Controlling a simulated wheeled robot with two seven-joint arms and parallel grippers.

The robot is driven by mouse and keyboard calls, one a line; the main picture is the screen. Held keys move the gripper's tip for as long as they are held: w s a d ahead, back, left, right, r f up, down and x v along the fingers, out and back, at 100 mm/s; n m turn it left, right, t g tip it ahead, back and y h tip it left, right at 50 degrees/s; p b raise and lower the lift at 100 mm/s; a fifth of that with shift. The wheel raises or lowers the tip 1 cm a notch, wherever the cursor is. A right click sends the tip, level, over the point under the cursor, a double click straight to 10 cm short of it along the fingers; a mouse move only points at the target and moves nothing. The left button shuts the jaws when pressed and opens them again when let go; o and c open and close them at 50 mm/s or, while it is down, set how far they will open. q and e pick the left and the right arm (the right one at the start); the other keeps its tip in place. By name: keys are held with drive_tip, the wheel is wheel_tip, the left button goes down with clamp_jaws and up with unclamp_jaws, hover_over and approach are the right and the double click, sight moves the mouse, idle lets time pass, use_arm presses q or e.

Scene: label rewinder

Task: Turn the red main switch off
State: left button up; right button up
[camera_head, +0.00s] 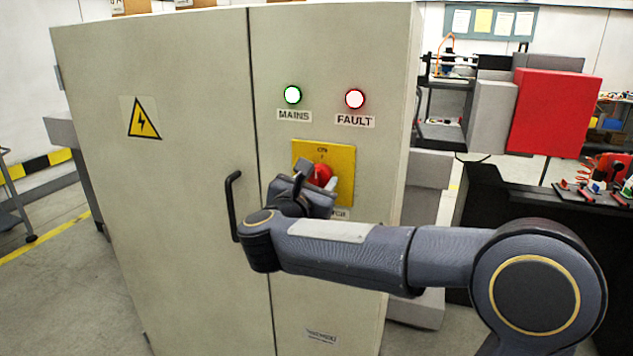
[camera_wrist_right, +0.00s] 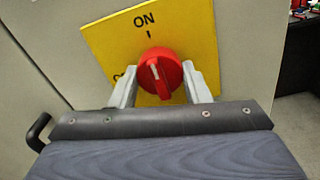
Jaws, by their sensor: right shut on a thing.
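The red main switch (camera_head: 321,174) is a round knob on a yellow plate (camera_head: 342,158) on the front of a beige cabinet. A label at the plate's left is mostly hidden by a finger. My right gripper (camera_wrist_right: 159,66) is shut on the knob, with one pale finger at each side. In the head view my right gripper (camera_head: 318,183) covers the knob's lower left. My left gripper is not in view.
A black door handle (camera_head: 233,205) stands out left of the switch, close to my right wrist. The MAINS lamp (camera_head: 292,94) and the FAULT lamp (camera_head: 355,98) are above the plate. A dark bench (camera_head: 540,200) and a red box (camera_head: 555,112) are at the right.

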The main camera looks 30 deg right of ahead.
drive_tip(key=shift+n, duration=0.3)
drive_tip(key=n+b, duration=0.1)
drive_tip(key=n, duration=0.2)
drive_tip(key=shift+f, duration=0.1)
drive_tip(key=shift+n+b, duration=0.3)
drive_tip(key=shift+n, duration=0.6)
drive_tip(key=n, duration=0.2)
drive_tip(key=shift+n, duration=0.4)
drive_tip(key=n, duration=0.2)
drive_tip(key=n+p, duration=0.1)
drive_tip(key=n, duration=0.1)
drive_tip(key=shift+r+n+p, duration=0.2)
drive_tip(key=shift+n+p, duration=0.1)
drive_tip(key=n+p, duration=0.2)
drive_tip(key=n, duration=0.2)
drive_tip(key=shift+n, duration=0.4)
drive_tip(key=shift+f+n, duration=0.1)
drive_tip(key=shift+n, duration=0.2)
